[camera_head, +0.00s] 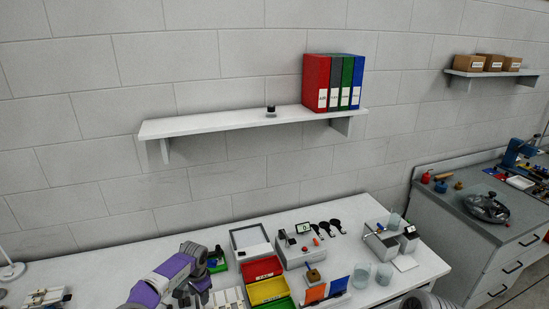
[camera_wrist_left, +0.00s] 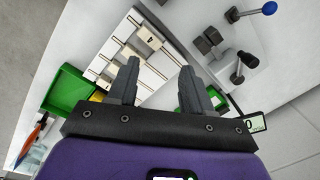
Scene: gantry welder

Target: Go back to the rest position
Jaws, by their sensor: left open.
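My left gripper (camera_head: 200,289) is at the bottom of the head view, at the end of my purple arm, over the white workbench (camera_head: 120,262). In the left wrist view the two dark fingers of my left gripper (camera_wrist_left: 160,84) stand apart with nothing between them. Beyond them is a white rack with metal rods and small blocks (camera_wrist_left: 150,38). My right gripper does not show in the head view.
Red, yellow and green bins (camera_head: 268,289) and a grey device with a small screen (camera_head: 297,252) stand just right of my left gripper. Clear beakers (camera_head: 383,274) stand further right. A wall shelf (camera_head: 200,124) with several binders (camera_head: 333,82) hangs above the bench.

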